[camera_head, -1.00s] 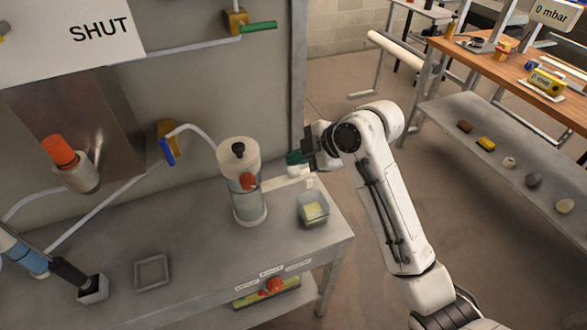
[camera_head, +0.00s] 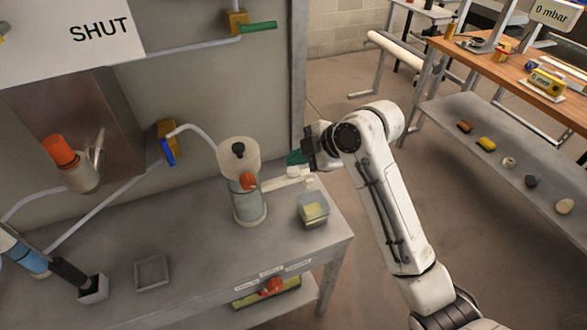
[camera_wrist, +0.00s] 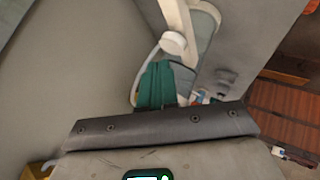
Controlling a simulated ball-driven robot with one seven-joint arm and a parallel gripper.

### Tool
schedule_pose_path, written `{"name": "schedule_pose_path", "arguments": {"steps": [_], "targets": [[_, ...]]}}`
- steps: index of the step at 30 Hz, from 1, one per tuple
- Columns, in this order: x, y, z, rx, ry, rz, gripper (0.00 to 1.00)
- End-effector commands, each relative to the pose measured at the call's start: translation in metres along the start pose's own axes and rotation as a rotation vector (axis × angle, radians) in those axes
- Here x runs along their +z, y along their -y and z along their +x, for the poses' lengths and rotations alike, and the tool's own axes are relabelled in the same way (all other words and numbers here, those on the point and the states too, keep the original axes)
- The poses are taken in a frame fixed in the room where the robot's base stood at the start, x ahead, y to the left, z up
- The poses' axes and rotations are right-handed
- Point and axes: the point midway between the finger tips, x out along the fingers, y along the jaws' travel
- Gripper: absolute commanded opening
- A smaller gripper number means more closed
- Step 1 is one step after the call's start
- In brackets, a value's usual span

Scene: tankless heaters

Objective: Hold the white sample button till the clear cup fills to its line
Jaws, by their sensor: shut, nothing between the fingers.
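The white sample button (camera_head: 294,171) sits on the pale spout arm beside the clear cylinder (camera_head: 246,205). A round white knob, likely this button, shows in the wrist view (camera_wrist: 173,43). My gripper (camera_head: 297,157) is shut and empty, its green fingertips just above the button. In the wrist view the green fingers (camera_wrist: 160,84) lie right below the knob. I cannot tell if they touch it. The clear cup (camera_head: 313,209) stands on the grey bench below the spout end, with yellow-green in it. Its fill line is too small to make out.
An orange-red knob (camera_head: 248,180) is on the cylinder front, close to the spout. A square tray (camera_head: 152,272) and a dark-handled tool in a holder (camera_head: 92,288) are at the bench's left. The bench's right edge lies just past the cup.

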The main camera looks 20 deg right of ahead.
Motion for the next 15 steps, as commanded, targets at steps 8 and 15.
{"name": "schedule_pose_path", "arguments": {"steps": [8,15], "targets": [[0.0,0.0001,0.0001,0.0,0.0,0.0,0.0],[0.0033,0.0039,0.0049,-0.001,0.0,0.0,0.0]]}}
